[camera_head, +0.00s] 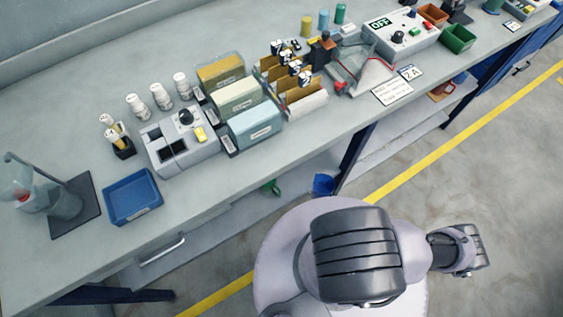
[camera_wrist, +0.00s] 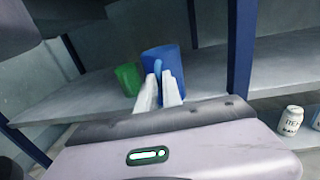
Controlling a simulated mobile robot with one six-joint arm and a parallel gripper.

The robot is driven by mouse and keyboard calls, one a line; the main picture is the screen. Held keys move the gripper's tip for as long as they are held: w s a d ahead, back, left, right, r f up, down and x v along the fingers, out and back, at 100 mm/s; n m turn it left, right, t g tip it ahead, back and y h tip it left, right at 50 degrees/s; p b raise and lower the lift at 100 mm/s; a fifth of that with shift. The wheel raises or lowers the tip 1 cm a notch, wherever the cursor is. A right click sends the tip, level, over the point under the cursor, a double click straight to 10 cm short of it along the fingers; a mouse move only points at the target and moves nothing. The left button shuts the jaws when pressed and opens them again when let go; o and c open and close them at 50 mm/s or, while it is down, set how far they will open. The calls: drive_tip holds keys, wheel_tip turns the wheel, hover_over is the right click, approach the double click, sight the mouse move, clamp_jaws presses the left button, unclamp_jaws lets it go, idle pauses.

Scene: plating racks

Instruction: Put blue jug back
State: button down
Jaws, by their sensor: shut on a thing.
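The blue jug (camera_wrist: 163,61) is straight ahead in the wrist view, at the lower shelf, with its handle towards me. My gripper (camera_wrist: 160,89) has its two pale fingers closed on the handle. The jug looks roughly upright; whether its base touches the shelf is hidden behind the fingers. In the head view the blue jug (camera_head: 323,184) shows below the bench edge, beside a dark blue leg. My fingers are not visible there.
A green jug (camera_wrist: 128,78) stands left of the blue jug on the lower shelf (camera_wrist: 80,93). Dark blue posts (camera_wrist: 241,45) flank the bay. A white labelled can (camera_wrist: 291,121) is at the right. The worktop above (camera_head: 250,165) holds bins and devices.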

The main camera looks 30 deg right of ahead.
drive_tip(key=w+d+f+b, duration=0.1)
drive_tip(key=w, duration=0.4)
drive_tip(key=w+d+f+b, duration=0.1)
drive_tip(key=w+f+b, duration=0.1)
drive_tip(key=w, duration=0.3)
drive_tip(key=w+d+f+b, duration=0.2)
drive_tip(key=w, duration=0.3)
drive_tip(key=shift+w+f, duration=0.1)
drive_tip(key=shift+f, duration=0.15)
drive_tip(key=shift+r, duration=0.2)
drive_tip(key=c, duration=1.5)
unclamp_jaws()
drive_tip(key=s, duration=0.4)
drive_tip(key=s+d, duration=0.1)
drive_tip(key=s, duration=0.3)
drive_tip(key=s+d, duration=0.1)
drive_tip(key=s, duration=0.3)
